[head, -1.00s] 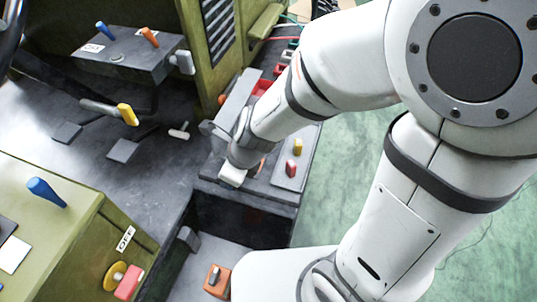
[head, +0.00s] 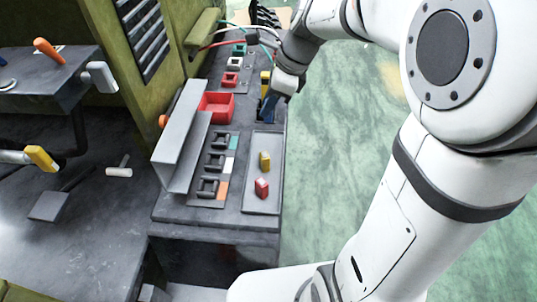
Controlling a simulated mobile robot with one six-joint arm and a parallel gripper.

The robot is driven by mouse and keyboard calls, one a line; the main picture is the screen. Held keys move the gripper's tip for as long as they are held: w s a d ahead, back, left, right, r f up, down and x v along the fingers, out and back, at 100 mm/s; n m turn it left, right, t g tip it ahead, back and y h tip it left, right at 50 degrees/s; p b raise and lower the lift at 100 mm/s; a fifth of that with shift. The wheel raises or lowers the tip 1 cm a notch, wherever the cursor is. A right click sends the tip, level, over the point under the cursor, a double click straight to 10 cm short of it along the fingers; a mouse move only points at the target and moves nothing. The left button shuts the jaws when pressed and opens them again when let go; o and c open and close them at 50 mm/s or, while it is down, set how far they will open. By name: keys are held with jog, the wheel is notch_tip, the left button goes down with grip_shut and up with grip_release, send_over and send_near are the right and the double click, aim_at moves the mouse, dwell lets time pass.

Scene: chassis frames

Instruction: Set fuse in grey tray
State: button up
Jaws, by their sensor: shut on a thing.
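The grey tray (head: 262,205) lies flat along the right side of the dark bench top. A yellow fuse (head: 265,161) and a red fuse (head: 262,188) rest in it, apart from each other. My gripper (head: 267,107) is low over the bench beyond the tray's far end, pointing down. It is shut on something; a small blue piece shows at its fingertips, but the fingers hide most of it. A yellow piece (head: 265,80) shows just left of my gripper; I cannot tell what it belongs to.
Several empty dark fuse clips (head: 209,187) with coloured labels stand left of the tray. A grey angled cover (head: 183,135) stands left of them, and a red bin (head: 216,106) lies beyond. Teal and red modules (head: 232,64) and cables are at the back. Green floor is to the right.

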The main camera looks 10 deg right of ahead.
jog(key=f+b, duration=0.2)
jog(key=f, duration=0.7)
jog(key=shift+a+f, duration=0.15)
jog(key=shift+a, duration=0.05)
jog(key=shift+f, duration=0.2)
jog(key=o, duration=1)
jog(key=shift+c, duration=0.2)
jog(key=shift+r, duration=0.1)
jog(key=p+v, duration=0.3)
jog(key=v, duration=0.9)
jog(key=s+d+f+n+h, duration=0.2)
jog(key=s+n, duration=0.5)
jog(key=n, duration=0.3)
jog(key=s+d+f+n+t+h, duration=0.1)
jog(key=s+d+f+n+h, duration=0.1)
jog(key=s+n, duration=0.5)
jog(key=d+f+n, duration=0.1)
jog(key=n, duration=0.2)
jog(key=shift+s, duration=0.25)
